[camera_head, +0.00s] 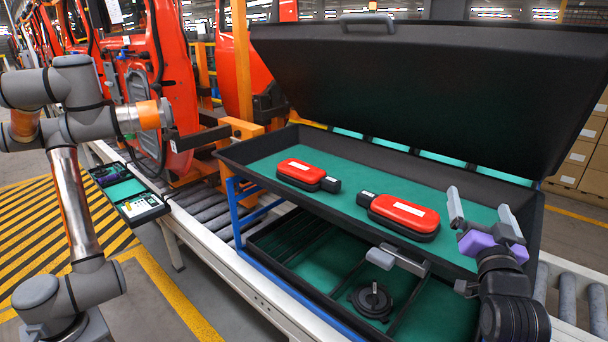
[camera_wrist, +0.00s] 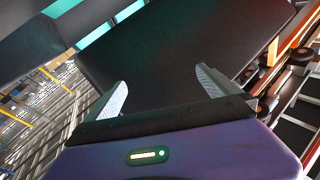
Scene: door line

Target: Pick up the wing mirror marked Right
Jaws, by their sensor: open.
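Two red wing mirrors with black edges lie on the green floor of the open black case's upper tray. One mirror (camera_head: 300,172) is left of the middle, its black stub pointing right. The other mirror (camera_head: 404,215) lies nearer my gripper, its black stub pointing left. Each has a white label, too small to read, so I cannot tell which is marked Right. My gripper (camera_head: 483,208) is open and empty above the tray's right end, to the right of the nearer mirror. In the wrist view its fingers (camera_wrist: 160,80) stand apart before a dark panel; no mirror shows there.
The raised black lid (camera_head: 420,85) stands behind the tray. A lower green drawer (camera_head: 435,308) holds a round black part (camera_head: 371,300). Another robot arm (camera_head: 75,200) and red car doors (camera_head: 172,60) stand at left. The tray floor between the mirrors and my gripper is clear.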

